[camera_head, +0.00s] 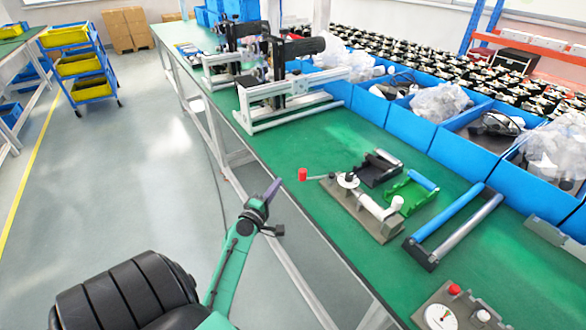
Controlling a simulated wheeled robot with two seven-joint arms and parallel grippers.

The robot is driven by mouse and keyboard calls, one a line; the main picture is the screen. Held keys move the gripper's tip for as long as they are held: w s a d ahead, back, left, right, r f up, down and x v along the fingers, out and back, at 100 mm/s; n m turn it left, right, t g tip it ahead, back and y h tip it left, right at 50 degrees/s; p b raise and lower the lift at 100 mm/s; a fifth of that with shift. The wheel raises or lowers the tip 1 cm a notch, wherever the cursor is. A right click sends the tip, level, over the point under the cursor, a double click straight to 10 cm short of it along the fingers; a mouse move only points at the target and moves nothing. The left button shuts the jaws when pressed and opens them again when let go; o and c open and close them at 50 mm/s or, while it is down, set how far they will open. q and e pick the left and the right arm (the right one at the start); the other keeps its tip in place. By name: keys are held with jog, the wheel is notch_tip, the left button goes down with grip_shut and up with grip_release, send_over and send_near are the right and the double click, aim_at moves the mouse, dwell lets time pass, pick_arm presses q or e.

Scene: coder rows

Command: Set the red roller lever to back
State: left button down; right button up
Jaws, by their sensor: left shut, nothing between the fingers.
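The red roller lever shows as a red knob (302,174) on a thin arm that points left from a white round hub (347,181). The hub sits on a grey-brown base plate (360,214) with a white roller-like part (380,208), near the front edge of the green table. My left gripper (273,188) is beyond the table's front edge, left of and slightly below the knob in the picture. It is shut and empty, apart from the knob. My right gripper is not in view.
A green holder with a blue roller (422,181), a dark holder (380,165) and a blue-and-grey roller frame (450,225) stand right of the lever. A dial unit (440,317) is at the lower right. Blue bins (410,127) line the back. Green tabletop left of the knob is clear.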

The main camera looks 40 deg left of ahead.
pick_arm(q)
jog(key=x, duration=1)
jog(key=shift+p, duration=0.4)
jog(key=d, duration=0.1)
jog(key=s+d+p, duration=0.1)
jog(key=d, duration=0.1)
jog(key=shift+s+d+p, duration=0.3)
jog(key=shift+s, duration=0.05)
jog(key=shift+s+d+r, duration=0.1)
jog(key=shift+s+d, duration=0.05)
